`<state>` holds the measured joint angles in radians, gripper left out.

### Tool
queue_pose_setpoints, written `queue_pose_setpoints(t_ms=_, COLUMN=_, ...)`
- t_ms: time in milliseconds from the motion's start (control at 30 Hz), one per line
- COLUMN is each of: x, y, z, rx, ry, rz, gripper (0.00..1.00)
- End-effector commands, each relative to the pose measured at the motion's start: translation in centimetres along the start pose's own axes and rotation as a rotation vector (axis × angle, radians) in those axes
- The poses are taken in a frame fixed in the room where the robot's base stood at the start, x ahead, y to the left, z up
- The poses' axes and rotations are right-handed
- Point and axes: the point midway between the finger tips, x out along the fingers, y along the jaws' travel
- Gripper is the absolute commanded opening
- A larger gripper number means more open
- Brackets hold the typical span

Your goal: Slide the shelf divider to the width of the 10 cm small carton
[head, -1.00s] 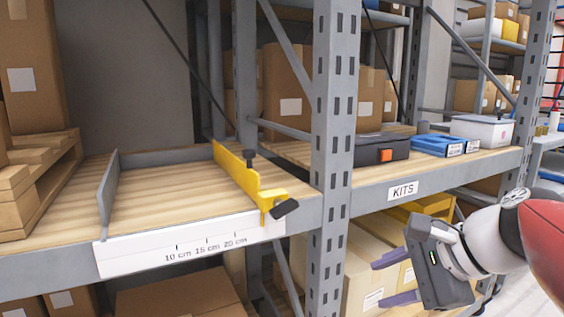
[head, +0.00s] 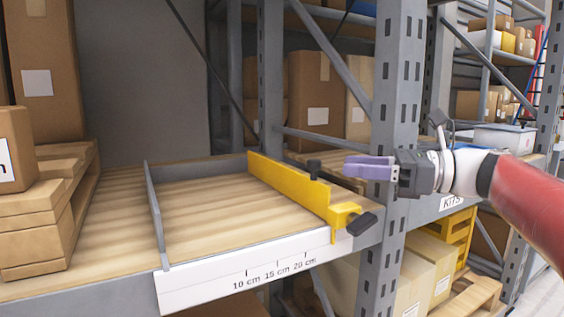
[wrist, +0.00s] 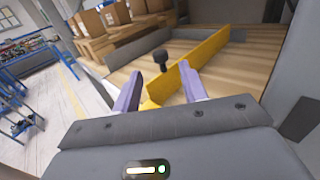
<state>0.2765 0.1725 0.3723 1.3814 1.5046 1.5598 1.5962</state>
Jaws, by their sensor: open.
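The yellow shelf divider (head: 290,186) stands on the wooden shelf, with a black knob on top and a dark clamp handle (head: 362,223) at its front end. Its front end is to the right of the 20 cm mark on the white scale (head: 250,283). A grey fixed wall (head: 155,212) stands at the left of the scale. My gripper (head: 348,168) is open and empty, above and to the right of the divider's front end. In the wrist view the divider (wrist: 200,65) and its black knob (wrist: 162,62) show beyond my purple fingers (wrist: 160,92).
A carton (head: 14,150) with a partly cut-off label sits on a wooden pallet (head: 50,205) at the left. A grey rack post (head: 397,110) stands close to my gripper. The shelf between wall and divider is clear.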

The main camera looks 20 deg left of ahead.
Motion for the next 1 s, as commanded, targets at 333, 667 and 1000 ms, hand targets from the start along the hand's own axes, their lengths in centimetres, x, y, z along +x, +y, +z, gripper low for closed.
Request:
queue_pose_setpoints(t_ms=333, x=3.5, y=0.0, z=0.0, rx=0.004, ry=-0.005, rz=0.006, gripper=0.43)
queue_pose_setpoints(t_ms=667, x=7.5, y=-0.1, z=0.0, rx=0.003, ry=-0.004, rz=0.001, gripper=0.43)
queue_pose_setpoints(t_ms=1000, x=7.8, y=0.0, z=0.1, rx=0.003, ry=-0.004, rz=0.0, gripper=0.39)
